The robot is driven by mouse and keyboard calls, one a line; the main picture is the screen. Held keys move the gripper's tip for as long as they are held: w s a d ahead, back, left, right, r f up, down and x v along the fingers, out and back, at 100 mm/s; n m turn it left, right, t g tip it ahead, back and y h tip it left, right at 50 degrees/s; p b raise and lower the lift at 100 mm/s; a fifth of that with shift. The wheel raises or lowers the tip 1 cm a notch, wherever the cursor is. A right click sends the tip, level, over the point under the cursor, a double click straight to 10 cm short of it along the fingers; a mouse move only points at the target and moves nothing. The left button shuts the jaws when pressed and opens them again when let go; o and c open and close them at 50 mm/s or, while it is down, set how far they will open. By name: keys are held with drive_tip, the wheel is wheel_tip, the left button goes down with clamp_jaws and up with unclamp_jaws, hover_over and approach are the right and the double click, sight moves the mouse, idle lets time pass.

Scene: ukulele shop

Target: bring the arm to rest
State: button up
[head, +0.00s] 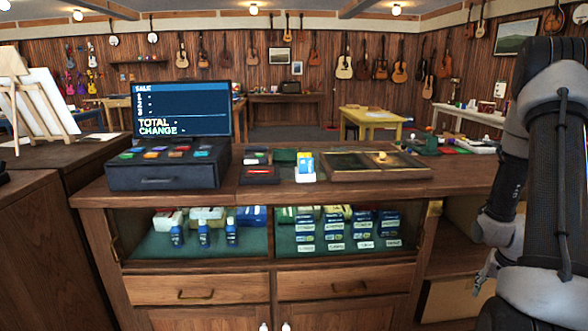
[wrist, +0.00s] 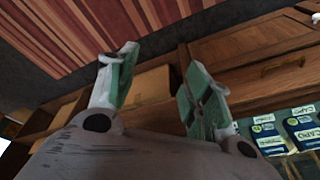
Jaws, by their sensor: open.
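My arm stands at the right edge of the head view, folded downward in front of the wooden counter (head: 255,272). My gripper (head: 489,275) hangs low there, partly hidden by my own arm. In the wrist view my gripper (wrist: 152,88) shows two fingers with green inner pads, spread apart. Nothing is between them. Behind the fingers are the counter's wooden drawer front and shelf, seen tilted.
The counter holds a cash register (head: 170,165) with a screen, a card stand (head: 305,168) and a wooden tray (head: 335,178). Boxes stand behind the counter's glass front. A yellow table (head: 372,113) stands farther back. A cardboard box (head: 455,299) sits low beside my gripper.

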drive_tip(key=s+a+r+n, duration=0.2)
drive_tip(key=s+a+r, duration=0.3)
drive_tip(key=a+r, duration=0.3)
drive_tip(key=s+a+r+n+t, duration=0.1)
drive_tip(key=s+a+r+n, duration=0.2)
drive_tip(key=r, duration=1.2)
drive_tip(key=s+a+r+n+t+y, duration=0.1)
drive_tip(key=s+a+r+n, duration=0.2)
drive_tip(key=s+a+r, duration=0.4)
drive_tip(key=a+r, duration=0.5)
drive_tip(key=a, duration=0.1)
drive_tip(key=shift+s+a, duration=0.25)
drive_tip(key=shift+a, duration=0.1)
drive_tip(key=shift+c, duration=0.4)
